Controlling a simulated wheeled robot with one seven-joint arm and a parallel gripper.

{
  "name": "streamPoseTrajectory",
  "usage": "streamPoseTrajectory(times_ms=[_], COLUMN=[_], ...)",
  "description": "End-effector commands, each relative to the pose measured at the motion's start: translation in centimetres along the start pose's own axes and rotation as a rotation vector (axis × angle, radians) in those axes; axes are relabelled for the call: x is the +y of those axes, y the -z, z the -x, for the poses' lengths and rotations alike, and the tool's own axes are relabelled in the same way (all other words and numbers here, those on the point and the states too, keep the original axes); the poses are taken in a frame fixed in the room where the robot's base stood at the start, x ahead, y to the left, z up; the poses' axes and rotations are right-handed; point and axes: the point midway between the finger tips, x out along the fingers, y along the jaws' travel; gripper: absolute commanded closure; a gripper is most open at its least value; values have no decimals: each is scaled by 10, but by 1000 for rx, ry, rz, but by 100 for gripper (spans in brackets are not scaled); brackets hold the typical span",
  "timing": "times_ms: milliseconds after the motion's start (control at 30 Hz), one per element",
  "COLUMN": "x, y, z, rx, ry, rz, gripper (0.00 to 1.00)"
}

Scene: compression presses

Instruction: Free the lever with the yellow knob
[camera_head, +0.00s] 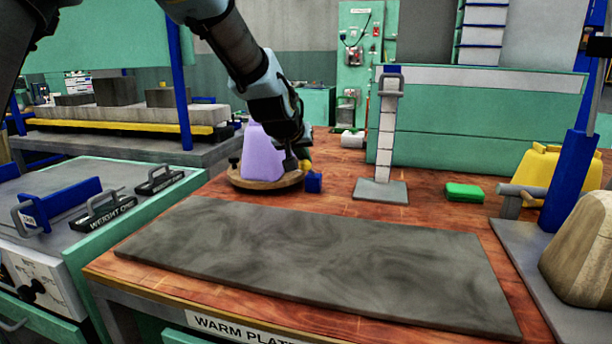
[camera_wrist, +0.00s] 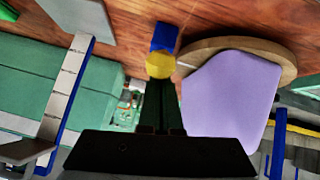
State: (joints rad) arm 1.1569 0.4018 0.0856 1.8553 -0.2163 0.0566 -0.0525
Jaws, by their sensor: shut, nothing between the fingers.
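The yellow knob (camera_head: 305,164) shows just right of my gripper (camera_head: 291,162), with a blue block (camera_head: 313,183) directly by it at the edge of a round wooden base. In the wrist view the yellow knob (camera_wrist: 159,65) lies straight ahead of my fingertips (camera_wrist: 159,82), with the blue block (camera_wrist: 164,38) beyond it. My gripper is shut with nothing between its fingers. Its tips are at or very near the knob; I cannot tell whether they touch. The lever's arm is not clearly visible.
A purple rounded block (camera_head: 261,152) stands on the wooden base (camera_head: 262,184), close beside my gripper. A marked post (camera_head: 387,135) on a grey foot stands to the right. A grey slab (camera_head: 310,262) covers the table's front. A green block (camera_head: 464,192) lies farther right.

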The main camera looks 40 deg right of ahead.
Motion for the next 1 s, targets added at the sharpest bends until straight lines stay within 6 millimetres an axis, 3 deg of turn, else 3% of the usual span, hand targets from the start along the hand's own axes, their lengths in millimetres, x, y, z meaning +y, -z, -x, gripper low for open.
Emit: streamPoseTrajectory(times_ms=[33, 133, 700, 1000], x=[-3, -4, -9, -10], y=[-12, -19, -44, -49], z=[-7, -8, -11, -12], rx=[30, 92, 411, 407], ry=[-6, -18, -79, -79], rz=[-1, -5, -19, -21], gripper=[100, 100, 100, 100])
